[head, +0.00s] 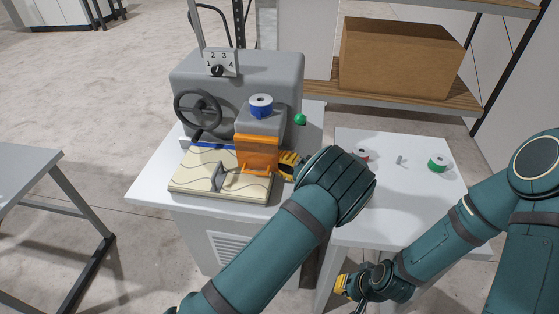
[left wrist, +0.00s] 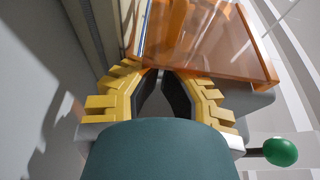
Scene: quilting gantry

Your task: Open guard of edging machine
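The edging machine (head: 250,73) is a grey unit on a white table. Its guard (head: 257,152) is a clear orange panel at the front, standing down over the work area, with an orange handle (head: 241,170) at its lower edge. The guard also fills the top of the left wrist view (left wrist: 205,40). My left gripper (head: 279,162) is at the guard's lower right side. Its yellow fingers (left wrist: 160,73) come close together at the tips, and whether they grip the guard is unclear. My right gripper (head: 341,285) hangs low, in front of the right table, seen side-on.
A cream quilted pad (head: 196,180) lies in front of the machine, with a handwheel (head: 198,110) at the left. A blue spool (head: 261,104) sits on top and a green knob (head: 300,119) is at the right. The right table (head: 420,205) holds red and green (head: 438,162) spools.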

